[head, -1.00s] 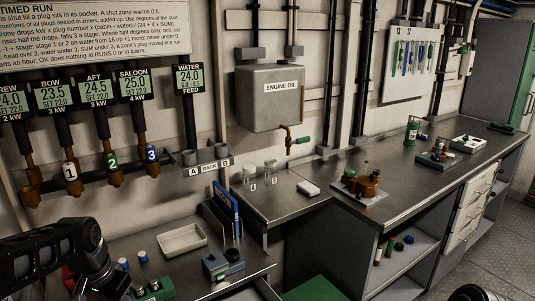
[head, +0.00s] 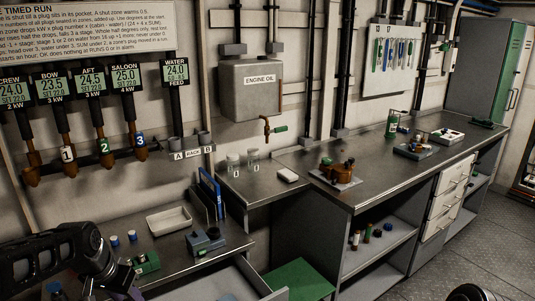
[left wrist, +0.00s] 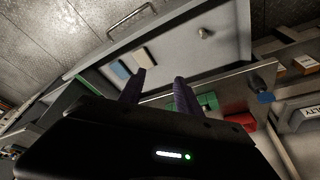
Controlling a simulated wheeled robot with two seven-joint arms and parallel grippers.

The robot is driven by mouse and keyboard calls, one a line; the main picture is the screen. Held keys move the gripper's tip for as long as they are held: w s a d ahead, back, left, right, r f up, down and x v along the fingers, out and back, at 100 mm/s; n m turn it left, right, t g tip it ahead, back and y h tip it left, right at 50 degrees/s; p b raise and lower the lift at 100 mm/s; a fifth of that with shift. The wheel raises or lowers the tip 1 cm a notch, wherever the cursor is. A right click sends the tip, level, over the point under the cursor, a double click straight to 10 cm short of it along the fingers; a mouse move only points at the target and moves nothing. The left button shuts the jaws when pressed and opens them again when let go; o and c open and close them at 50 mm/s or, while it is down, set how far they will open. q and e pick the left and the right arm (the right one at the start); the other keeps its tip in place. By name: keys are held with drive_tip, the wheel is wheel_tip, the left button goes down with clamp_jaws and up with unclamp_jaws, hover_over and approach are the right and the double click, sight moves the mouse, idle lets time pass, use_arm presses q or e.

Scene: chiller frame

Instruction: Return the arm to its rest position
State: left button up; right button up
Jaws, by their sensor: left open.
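My left arm (head: 65,262) comes in at the lower left of the head view, low over the near end of the bench. Its gripper is mostly cut off at the bottom edge there. In the left wrist view my left gripper (left wrist: 159,84) shows two purple fingers spread apart with nothing between them. An open drawer (left wrist: 190,45) with a blue and a pale flat piece inside lies beyond the fingers. My right gripper is out of view; only a dark rounded part of me shows at the bottom right of the head view.
A green block (head: 146,262), a grey-blue device (head: 205,241) and a white tray (head: 169,221) stand on the near bench. The open drawer (head: 250,274) juts out below. Plugs 1, 2 and 3 hang on the wall. Floor (head: 420,270) is free at lower right.

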use_arm(q)
drive_tip(key=d+f+n+t+h, duration=0.2)
drive_tip(key=d+f+n+h, duration=0.1)
drive_tip(key=d+f, duration=1.45)
drive_tip(key=s+d+f+g, duration=0.1)
drive_tip(key=s+d+f, duration=0.3)
drive_tip(key=s, duration=0.3)
drive_tip(key=s+d+f+g, duration=0.2)
drive_tip(key=s+d+f, duration=0.2)
drive_tip(key=s+f, duration=0.2)
drive_tip(key=s+d+f+g+h, duration=0.1)
drive_tip(key=s+d+f, duration=0.3)
drive_tip(key=s, duration=0.6)
drive_tip(key=shift+s+d+f+g, duration=0.15)
drive_tip(key=shift+f+g, duration=0.35)
drive_tip(key=shift+f, duration=0.2)
